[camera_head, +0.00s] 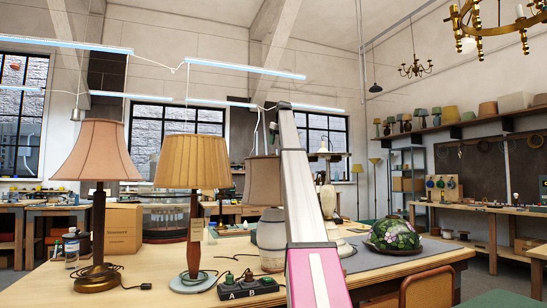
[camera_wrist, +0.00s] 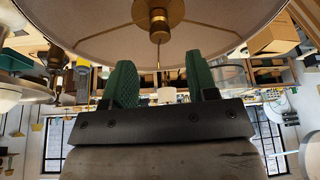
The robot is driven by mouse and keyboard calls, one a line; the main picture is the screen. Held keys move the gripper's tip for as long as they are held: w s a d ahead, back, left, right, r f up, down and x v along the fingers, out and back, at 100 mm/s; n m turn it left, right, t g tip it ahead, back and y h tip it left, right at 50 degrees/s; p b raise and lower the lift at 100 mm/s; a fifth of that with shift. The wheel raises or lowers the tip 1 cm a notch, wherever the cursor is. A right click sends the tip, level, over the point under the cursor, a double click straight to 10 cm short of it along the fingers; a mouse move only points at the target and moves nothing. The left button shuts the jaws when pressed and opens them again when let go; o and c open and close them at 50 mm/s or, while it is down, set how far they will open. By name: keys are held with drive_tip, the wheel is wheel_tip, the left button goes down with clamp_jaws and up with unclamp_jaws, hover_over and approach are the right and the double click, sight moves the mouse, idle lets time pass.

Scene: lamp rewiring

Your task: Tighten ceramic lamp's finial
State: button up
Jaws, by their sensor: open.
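The ceramic lamp (camera_head: 271,240) stands on the workbench in the head view, with a pale rounded base and a taupe shade (camera_head: 262,182). My raised arm hides its right side. In the wrist view, a pale round shade (camera_wrist: 90,35) fills the top of the inverted picture. A brass fitting (camera_wrist: 158,18) sits at its centre, with a thin rod (camera_wrist: 158,58) running from it toward my gripper. I cannot tell which part is the finial. My gripper (camera_wrist: 160,77) is open, its green fingers apart either side of the rod's line. Nothing is visibly held.
A pink-shaded lamp (camera_head: 98,155) and a yellow pleated lamp (camera_head: 193,165) stand left on the bench. A power strip (camera_head: 248,288) lies in front. A floral glass shade (camera_head: 392,235) sits on the right. A cardboard box (camera_head: 110,228) is behind. Some bare bench top shows right of my arm.

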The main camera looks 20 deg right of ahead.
drive_tip(key=x, duration=0.8)
drive_tip(key=shift+r, duration=0.1)
drive_tip(key=c, duration=0.9)
